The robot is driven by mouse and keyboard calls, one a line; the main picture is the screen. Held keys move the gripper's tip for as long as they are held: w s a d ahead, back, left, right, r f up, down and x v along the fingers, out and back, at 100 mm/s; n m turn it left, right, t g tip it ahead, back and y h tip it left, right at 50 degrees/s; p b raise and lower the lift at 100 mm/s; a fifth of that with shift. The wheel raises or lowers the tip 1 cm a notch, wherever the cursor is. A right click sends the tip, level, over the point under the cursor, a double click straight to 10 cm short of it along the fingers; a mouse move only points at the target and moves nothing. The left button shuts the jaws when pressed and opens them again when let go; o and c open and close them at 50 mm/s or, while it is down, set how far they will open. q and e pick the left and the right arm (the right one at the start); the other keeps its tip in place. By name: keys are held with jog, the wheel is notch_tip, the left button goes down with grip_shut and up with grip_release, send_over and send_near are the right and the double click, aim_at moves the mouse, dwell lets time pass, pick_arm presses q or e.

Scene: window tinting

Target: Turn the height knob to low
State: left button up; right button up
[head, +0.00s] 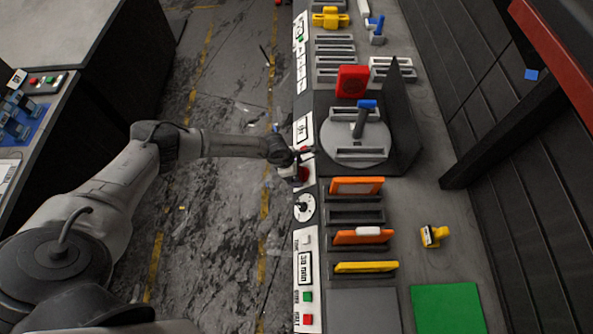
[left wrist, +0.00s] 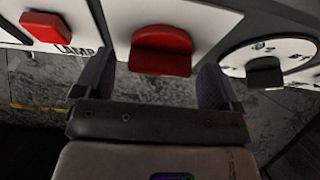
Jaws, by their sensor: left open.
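My left gripper (head: 297,160) is at the white control strip on the bench's front edge. In the left wrist view the open left gripper (left wrist: 153,78) has one finger on each side of a red knob (left wrist: 160,50), with gaps on both sides. The red knob (head: 303,174) is partly hidden by the gripper in the head view. A black knob (left wrist: 264,72) on a round white dial stands to the right of the fingers; this dial (head: 304,207) also shows in the head view. I cannot read which knob is labelled height. My right gripper is out of view.
A red button (left wrist: 45,28) beside a LAMP label is left of the gripper. On the bench are a round grey platform (head: 357,151) with a blue-handled tool, a red block (head: 352,81), orange and yellow pieces in racks, and a green mat (head: 447,308). The floor in front is open.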

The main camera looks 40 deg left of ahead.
pick_arm(q)
jog(key=shift+c, duration=0.4)
jog(key=c, duration=0.8)
jog(key=shift+c, duration=0.2)
jog(key=shift+n, duration=0.3)
